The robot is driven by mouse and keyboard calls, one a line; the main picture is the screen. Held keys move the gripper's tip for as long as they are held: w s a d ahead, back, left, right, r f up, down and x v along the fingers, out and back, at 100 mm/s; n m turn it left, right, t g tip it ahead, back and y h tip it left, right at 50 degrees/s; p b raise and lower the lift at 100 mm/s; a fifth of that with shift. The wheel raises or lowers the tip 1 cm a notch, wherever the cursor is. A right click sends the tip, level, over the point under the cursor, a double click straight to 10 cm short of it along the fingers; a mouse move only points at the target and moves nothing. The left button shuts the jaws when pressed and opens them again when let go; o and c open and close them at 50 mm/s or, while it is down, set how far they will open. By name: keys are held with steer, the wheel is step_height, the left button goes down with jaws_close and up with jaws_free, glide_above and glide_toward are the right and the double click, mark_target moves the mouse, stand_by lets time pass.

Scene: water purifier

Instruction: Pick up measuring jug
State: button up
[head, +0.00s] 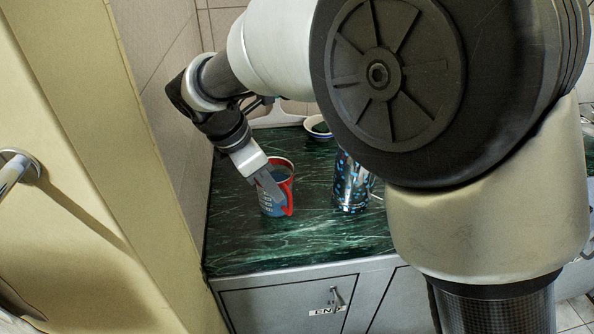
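A clear jug with a red rim and red handle (289,196) stands upright on the dark green marbled counter (300,245) in the head view. It looks like the measuring jug, with bluish markings on its side. My gripper (271,190) reaches down from the upper left, and its grey finger overlaps the jug's front and left side. Only one finger shows clearly, so I cannot tell whether it touches the jug or how far apart the fingers are. Part of the jug is hidden behind the gripper.
A blue and black patterned cylinder (351,184) stands right of the jug, partly behind my arm. A small bowl (314,128) sits at the back. A tiled wall (182,130) borders the counter on the left. The front counter area is clear.

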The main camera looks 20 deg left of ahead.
mark_target(290, 211)
steer(key=b+x, duration=0.3)
steer(key=x, duration=0.8)
steer(key=shift+w+f, duration=0.1)
jaws_close()
steer(key=shift+a, duration=0.1)
stand_by(1.0)
